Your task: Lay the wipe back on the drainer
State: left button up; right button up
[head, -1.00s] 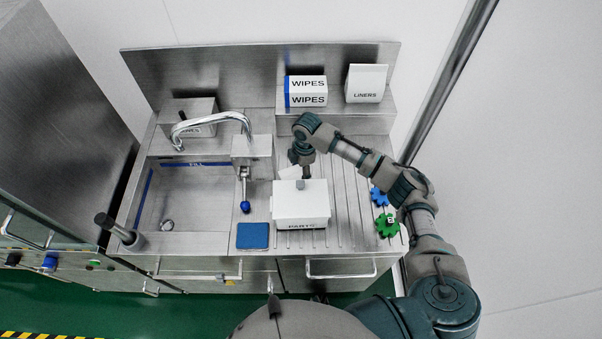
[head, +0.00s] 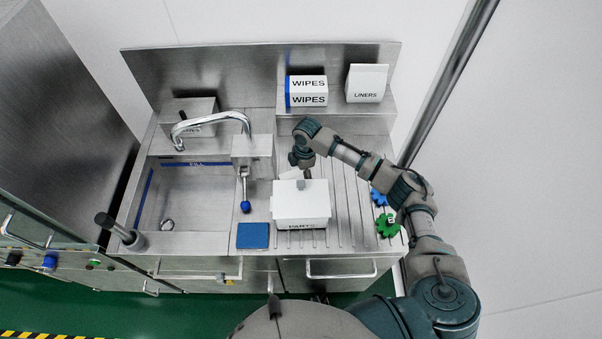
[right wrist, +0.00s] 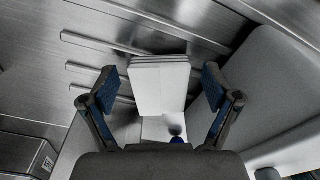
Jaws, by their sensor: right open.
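The wipe (right wrist: 160,85) is a white folded stack with layered edges, seen in the right wrist view on the ribbed steel drainer (right wrist: 125,55). My right gripper (right wrist: 160,88) is open, with one blue-padded finger on either side of the wipe; I see gaps between both pads and the wipe. I cannot clearly make out the wipe there. The drainer (head: 350,215) also shows in the head view. My left gripper is out of view.
The PARTS box (head: 301,205) stands close beside my right gripper. A basin (head: 195,195) with a tap (head: 212,120) and blue-tipped lever (head: 245,205) is left. A blue pad (head: 253,235), blue gear (head: 379,197) and green gear (head: 387,226) lie nearby.

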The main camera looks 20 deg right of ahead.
notch_tip(320, 180, up, 12)
jog(key=d, duration=0.1)
jog(key=shift+w, duration=0.1)
dwell(0.5)
